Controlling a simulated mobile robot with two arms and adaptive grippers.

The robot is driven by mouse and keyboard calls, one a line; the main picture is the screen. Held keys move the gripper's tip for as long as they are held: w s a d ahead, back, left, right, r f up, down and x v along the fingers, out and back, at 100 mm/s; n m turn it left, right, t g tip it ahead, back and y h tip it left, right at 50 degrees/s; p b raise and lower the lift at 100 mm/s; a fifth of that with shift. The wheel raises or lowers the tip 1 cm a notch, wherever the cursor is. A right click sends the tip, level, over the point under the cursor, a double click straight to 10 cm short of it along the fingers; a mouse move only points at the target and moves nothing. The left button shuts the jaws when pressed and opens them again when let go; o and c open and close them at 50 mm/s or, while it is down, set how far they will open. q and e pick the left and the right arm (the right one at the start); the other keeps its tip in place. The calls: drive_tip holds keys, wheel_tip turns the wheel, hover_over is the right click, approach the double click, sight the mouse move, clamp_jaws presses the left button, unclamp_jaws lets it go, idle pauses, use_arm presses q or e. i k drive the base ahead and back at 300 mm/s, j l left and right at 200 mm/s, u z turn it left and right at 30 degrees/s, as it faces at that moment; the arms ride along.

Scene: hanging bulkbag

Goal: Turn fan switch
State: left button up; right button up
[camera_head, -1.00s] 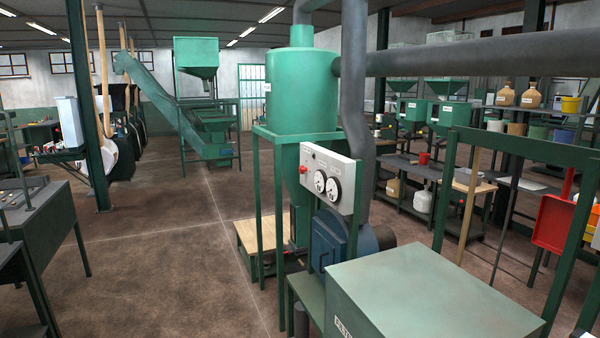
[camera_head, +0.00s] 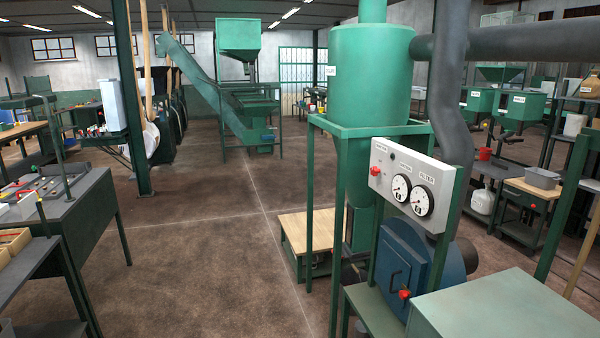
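A light grey control panel (camera_head: 411,185) is mounted on the green cyclone frame, right of centre in the head view. It carries two round white gauges, one (camera_head: 400,188) on the left and one (camera_head: 422,201) on the right. A red knob (camera_head: 375,171) sits at its left end and a small dark knob (camera_head: 392,156) near its upper edge. Small labels are on the panel; one reads like "FILTER". I cannot tell which control is the fan switch. Below the panel is a blue fan housing (camera_head: 408,262) with a red-knobbed handle (camera_head: 404,294). Neither gripper shows.
A green box top (camera_head: 505,305) fills the lower right, close in front of the fan housing. A dark table with controls (camera_head: 70,205) stands at the left. A wooden-topped platform (camera_head: 308,232) sits beside the cyclone (camera_head: 370,75). The brown floor (camera_head: 200,260) between is clear.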

sight(374, 171)
drive_tip(key=i+j+u, duration=0.3)
drive_tip(key=i, duration=0.55)
drive_tip(key=i+u, duration=0.25)
drive_tip(key=i, duration=0.6)
drive_tip(key=i+j+z, duration=0.1)
drive_tip(key=i+z, duration=0.4)
drive_tip(key=i+j+z, duration=0.35)
drive_tip(key=i+z, duration=0.15)
drive_tip(key=i+j+z, duration=0.45)
drive_tip(key=i+j, duration=0.05)
